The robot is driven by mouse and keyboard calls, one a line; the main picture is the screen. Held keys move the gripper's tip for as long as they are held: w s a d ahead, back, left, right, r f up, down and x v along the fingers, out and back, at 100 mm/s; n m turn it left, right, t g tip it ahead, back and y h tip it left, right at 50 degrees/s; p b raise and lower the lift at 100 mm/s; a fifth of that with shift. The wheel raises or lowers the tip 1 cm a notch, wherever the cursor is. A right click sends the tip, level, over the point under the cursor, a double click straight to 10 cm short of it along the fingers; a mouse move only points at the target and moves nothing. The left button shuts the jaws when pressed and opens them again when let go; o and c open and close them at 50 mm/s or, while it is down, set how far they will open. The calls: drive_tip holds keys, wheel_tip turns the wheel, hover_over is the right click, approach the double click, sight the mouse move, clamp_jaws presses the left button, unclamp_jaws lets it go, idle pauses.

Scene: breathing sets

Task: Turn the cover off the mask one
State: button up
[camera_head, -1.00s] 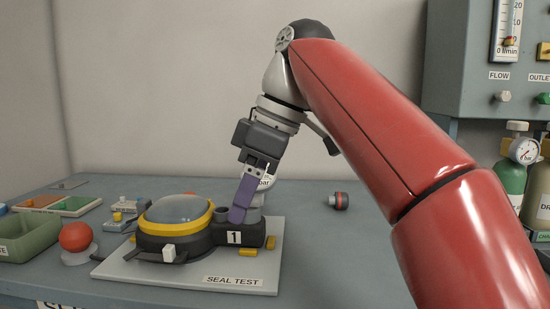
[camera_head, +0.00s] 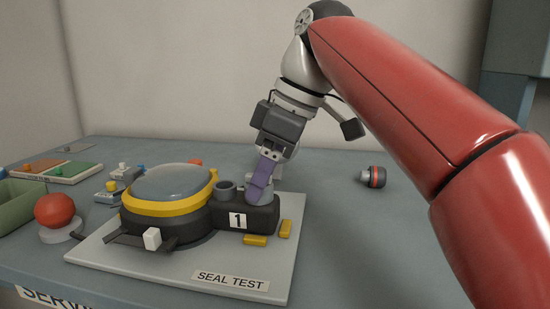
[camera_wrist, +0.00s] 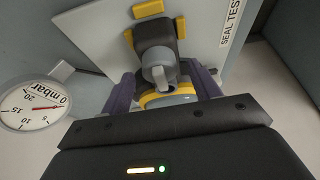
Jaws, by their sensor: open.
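Mask one has a clear visor (camera_head: 175,182) in a yellow rim and a black housing with a white "1" label (camera_head: 237,220). It lies on the light grey seal test board (camera_head: 180,276). A grey cover with a raised grip (camera_head: 259,194) sits upright on the right end of the housing. It also shows in the wrist view (camera_wrist: 160,68). My gripper (camera_head: 265,180) is open just above the cover, its purple fingers pointing down. In the wrist view, my gripper's fingers (camera_wrist: 163,80) stand on either side of the cover, apart from it. The far finger is mostly hidden in the head view.
Yellow blocks (camera_head: 255,240) lie in front of the housing. A red ball on a stand (camera_head: 55,210) is at the left. A pressure gauge (camera_wrist: 33,106) is near the wrist. A dark cylinder (camera_head: 373,176) lies right; the table between is clear.

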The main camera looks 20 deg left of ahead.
drive_tip(key=shift+a+f, duration=0.25)
drive_tip(key=shift+f, duration=0.35)
drive_tip(key=c, duration=0.9)
drive_tip(key=shift+o, duration=0.2)
drive_tip(key=shift+n+g+h+p, duration=0.2)
drive_tip(key=shift+n+g+p, duration=0.4)
drive_tip(key=shift+n, duration=0.5)
drive_tip(key=shift+n+g+h+p, duration=0.2)
drive_tip(key=shift+n+g+p, duration=0.1)
drive_tip(key=shift+n+p, duration=0.65)
drive_tip(key=shift+n, duration=0.35)
drive_tip(key=n+g, duration=0.1)
drive_tip(key=n, duration=0.3)
drive_tip(key=shift+h, duration=0.4)
drive_tip(key=shift+n+g, duration=0.3)
drive_tip(key=shift+n, duration=0.2)
